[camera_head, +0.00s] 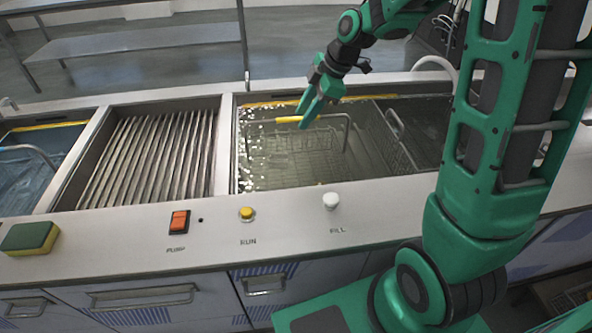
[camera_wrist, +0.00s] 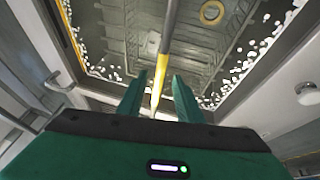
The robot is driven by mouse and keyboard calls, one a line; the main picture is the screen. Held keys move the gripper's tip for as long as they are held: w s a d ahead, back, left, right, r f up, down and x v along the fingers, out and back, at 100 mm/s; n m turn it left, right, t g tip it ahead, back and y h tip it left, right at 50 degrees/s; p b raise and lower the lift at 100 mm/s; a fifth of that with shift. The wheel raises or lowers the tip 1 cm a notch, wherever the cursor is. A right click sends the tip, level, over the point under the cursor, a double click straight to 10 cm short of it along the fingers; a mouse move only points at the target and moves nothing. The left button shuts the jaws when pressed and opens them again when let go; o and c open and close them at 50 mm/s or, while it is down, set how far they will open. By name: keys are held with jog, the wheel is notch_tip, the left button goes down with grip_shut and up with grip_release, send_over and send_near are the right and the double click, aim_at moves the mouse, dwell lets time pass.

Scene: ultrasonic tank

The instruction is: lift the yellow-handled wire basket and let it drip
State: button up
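The wire basket (camera_head: 318,160) sits low in the bubbling middle tank (camera_head: 227,150). Its raised bar handle carries a yellow grip (camera_head: 288,119), which shows above the tank in the head view. My gripper (camera_head: 308,112) is at the right end of this grip. In the wrist view the yellow grip (camera_wrist: 155,90) runs between the two green fingers of my gripper (camera_wrist: 159,88), with a gap on each side. The fingers are apart and do not appear closed on it. Part of the grip is hidden behind the fingers in the head view.
A second grey-handled basket (camera_head: 400,145) stands to the right. A ribbed drain section (camera_head: 150,155) lies left, with a blue-liquid tank (camera_head: 35,170) beyond. On the front ledge are an orange switch (camera_head: 180,221), yellow knob (camera_head: 247,214), white knob (camera_head: 331,200) and sponge (camera_head: 30,237).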

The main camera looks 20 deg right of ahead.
jog(key=x, duration=0.6)
jog(key=shift+w+a+f, duration=0.2)
jog(key=shift+f, duration=0.05)
grip_shut()
